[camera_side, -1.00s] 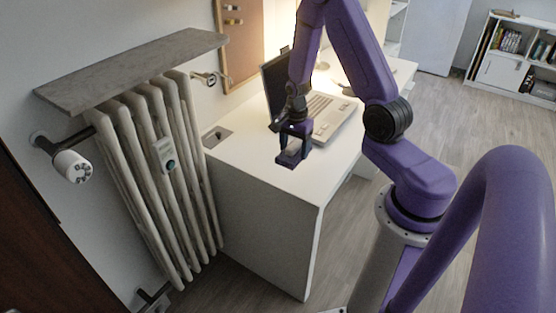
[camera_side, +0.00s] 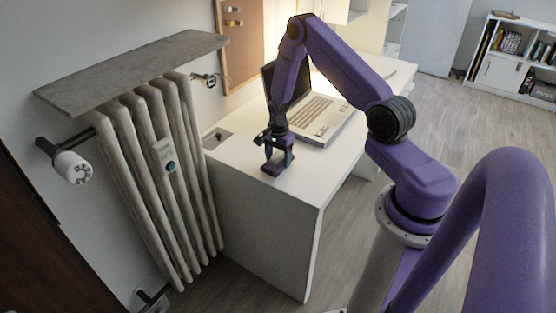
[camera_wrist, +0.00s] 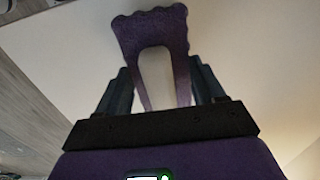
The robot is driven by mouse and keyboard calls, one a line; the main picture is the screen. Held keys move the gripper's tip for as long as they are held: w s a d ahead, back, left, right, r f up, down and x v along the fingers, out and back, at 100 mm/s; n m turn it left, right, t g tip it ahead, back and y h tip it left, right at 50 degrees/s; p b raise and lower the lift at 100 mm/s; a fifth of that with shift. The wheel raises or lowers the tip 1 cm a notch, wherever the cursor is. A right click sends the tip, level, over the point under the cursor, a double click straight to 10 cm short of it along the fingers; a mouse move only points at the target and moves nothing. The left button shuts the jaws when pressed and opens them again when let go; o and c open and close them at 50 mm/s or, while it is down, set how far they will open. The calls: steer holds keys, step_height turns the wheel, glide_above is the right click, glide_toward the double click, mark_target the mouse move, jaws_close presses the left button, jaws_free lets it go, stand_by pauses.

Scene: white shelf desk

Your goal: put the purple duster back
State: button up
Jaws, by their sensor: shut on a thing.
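My gripper (camera_side: 276,150) is low over the near left part of the white desk (camera_side: 300,185). It is shut on the purple duster (camera_side: 277,168), which shows as a small dark purple piece under the fingers. In the wrist view the duster (camera_wrist: 150,28) has a wavy far edge and two prongs running back between the fingers of my gripper (camera_wrist: 162,88). A pale area shows between the prongs. The duster is at or just above the desktop; I cannot tell if it touches.
An open laptop (camera_side: 318,118) stands on the desk behind my gripper. A small grey recess (camera_side: 217,137) is at the desk's left back corner. A white radiator (camera_side: 150,190) under a grey stone shelf (camera_side: 140,68) stands to the left. The desktop's near right part is bare.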

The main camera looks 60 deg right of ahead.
steer(key=shift+f, duration=0.55)
steer(key=shift+f, duration=0.15)
steer(key=o, duration=0.9)
steer(key=shift+o, duration=0.2)
